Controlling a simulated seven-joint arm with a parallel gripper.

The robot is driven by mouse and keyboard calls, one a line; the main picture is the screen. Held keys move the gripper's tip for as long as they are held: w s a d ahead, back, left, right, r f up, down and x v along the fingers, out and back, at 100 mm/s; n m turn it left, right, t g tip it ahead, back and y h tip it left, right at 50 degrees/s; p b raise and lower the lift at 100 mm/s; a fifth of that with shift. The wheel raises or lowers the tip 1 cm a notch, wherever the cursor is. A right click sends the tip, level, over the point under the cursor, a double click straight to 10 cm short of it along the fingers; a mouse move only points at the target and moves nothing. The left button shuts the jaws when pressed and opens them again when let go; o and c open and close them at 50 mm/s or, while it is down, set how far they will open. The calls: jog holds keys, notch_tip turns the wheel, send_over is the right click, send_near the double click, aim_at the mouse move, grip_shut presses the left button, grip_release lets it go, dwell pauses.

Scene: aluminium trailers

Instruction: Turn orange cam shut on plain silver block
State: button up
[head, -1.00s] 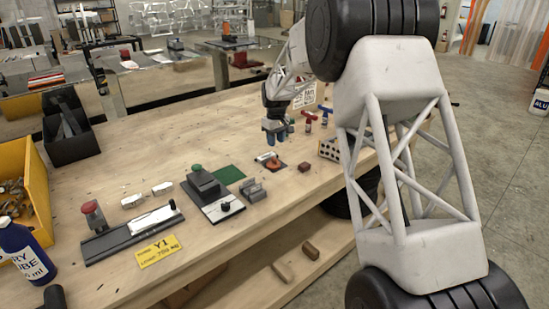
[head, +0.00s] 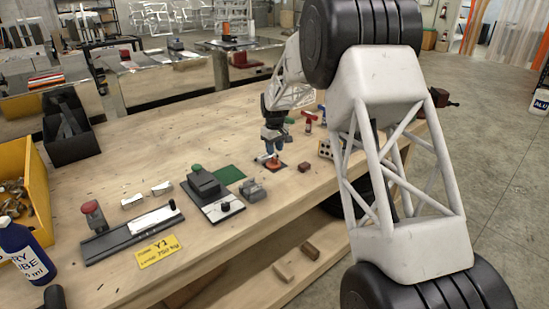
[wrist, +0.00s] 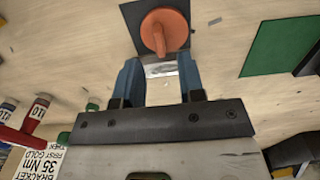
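The orange cam (wrist: 165,32) is a round disc with a raised lever on a dark square plate (wrist: 131,14). In the head view the orange cam (head: 274,165) sits near the middle of the bench, just below my gripper. A plain silver block (wrist: 160,70) lies beside the cam, on the side nearer my gripper in the wrist view. My gripper (wrist: 159,64) has its two blue fingers apart, with the silver block showing between their tips. The cam is ahead of the fingertips, and nothing is held. In the head view my gripper (head: 273,146) partly hides the block.
A green mat (head: 228,175) and a grey clamp block (head: 253,190) lie left of the cam. A small dark red block (head: 304,167) is at its right.

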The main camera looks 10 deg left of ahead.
aim_at(274, 158)
jog(key=shift+f, duration=2.2)
grip_shut()
